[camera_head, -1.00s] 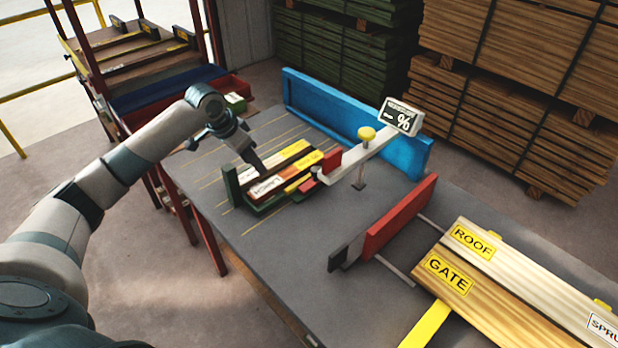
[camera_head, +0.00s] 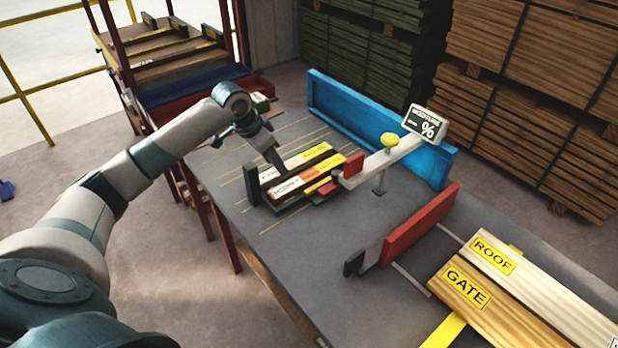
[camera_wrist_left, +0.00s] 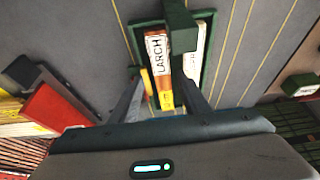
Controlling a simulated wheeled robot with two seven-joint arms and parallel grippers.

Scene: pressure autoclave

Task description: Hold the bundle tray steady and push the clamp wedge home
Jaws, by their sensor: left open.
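The green bundle tray (camera_head: 252,184) sits on the grey bench and holds several labelled wooden strips. In the left wrist view the tray's rim (camera_wrist_left: 205,75) surrounds a strip marked LARCH (camera_wrist_left: 157,55). A red block (camera_head: 352,167), which may be the clamp wedge, is at the tray's right end beside a pale clamp arm (camera_head: 385,158) with a yellow knob. My left gripper (camera_head: 280,167) is open just above the strips; its fingers (camera_wrist_left: 163,105) are apart over the tray. I cannot tell whether it touches. My right gripper is not in view.
A blue fence (camera_head: 380,125) runs along the bench's back. A red jaw (camera_head: 420,225) stands to the right, near boards marked ROOF (camera_head: 492,250) and GATE (camera_head: 467,285). A red-framed rack (camera_head: 190,92) stands at the left. The bench front is clear.

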